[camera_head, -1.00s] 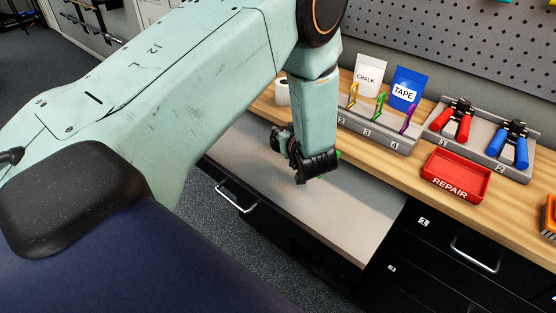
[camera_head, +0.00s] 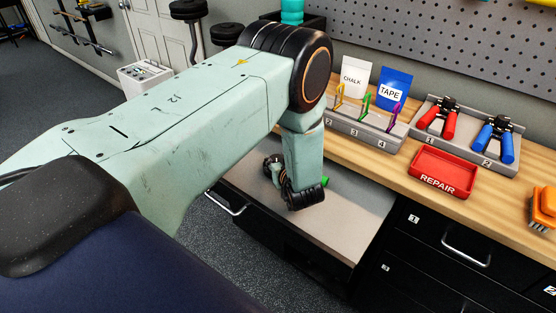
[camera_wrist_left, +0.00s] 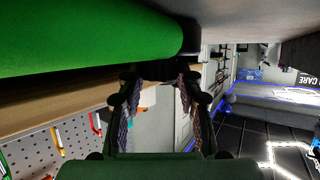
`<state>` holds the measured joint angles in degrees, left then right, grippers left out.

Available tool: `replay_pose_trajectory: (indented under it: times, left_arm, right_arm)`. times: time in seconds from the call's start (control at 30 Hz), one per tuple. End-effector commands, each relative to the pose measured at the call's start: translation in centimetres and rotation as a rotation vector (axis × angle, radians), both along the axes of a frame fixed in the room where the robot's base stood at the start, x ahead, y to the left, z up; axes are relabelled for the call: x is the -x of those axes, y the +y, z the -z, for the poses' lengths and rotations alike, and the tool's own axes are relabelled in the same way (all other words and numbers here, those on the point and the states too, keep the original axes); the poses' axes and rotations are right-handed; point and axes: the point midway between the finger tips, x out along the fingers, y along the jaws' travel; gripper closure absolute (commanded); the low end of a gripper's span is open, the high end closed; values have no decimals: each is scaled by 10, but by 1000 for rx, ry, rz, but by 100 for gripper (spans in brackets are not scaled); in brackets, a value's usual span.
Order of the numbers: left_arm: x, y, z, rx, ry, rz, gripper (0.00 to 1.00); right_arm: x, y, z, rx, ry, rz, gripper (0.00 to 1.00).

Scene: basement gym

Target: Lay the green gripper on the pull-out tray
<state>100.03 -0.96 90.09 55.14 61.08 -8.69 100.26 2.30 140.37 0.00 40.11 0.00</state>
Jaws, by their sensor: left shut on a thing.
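The green gripper shows in the head view only as a small green end (camera_head: 325,182) beside my left gripper; the rest is hidden behind the fingers. In the left wrist view a large green handle (camera_wrist_left: 90,38) lies across the top left, close to the camera. I cannot tell whether the green gripper touches the tray. The fingers (camera_wrist_left: 158,95) also show in the left wrist view. My right gripper is not in view.
A wooden bench (camera_head: 355,158) stands behind the tray. On it are a numbered rack (camera_head: 370,137) with coloured clips, a holder (camera_head: 470,141) with red and blue hand grippers, and a red REPAIR bin (camera_head: 442,173). The tray's right part is bare.

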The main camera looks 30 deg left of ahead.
Motion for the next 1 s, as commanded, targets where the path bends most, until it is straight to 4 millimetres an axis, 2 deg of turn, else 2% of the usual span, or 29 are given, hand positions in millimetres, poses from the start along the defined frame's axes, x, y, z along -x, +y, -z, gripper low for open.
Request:
replay_pose_trajectory:
  times: [0.07,0.1,0.33,0.73,1.0]
  left_arm:
    - [0,0,3,0,-1,-1,100]
    - [0,0,3,0,0,-1,62]
    - [0,0,2,0,0,-1,43]
    - [0,0,-3,0,0,0,42]
    - [26,-34,-19,-2,2,4,42]
  right_arm:
    - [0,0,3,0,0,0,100]
    - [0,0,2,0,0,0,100]
    - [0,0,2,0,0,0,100]
    - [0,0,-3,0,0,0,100]
    - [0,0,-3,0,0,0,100]
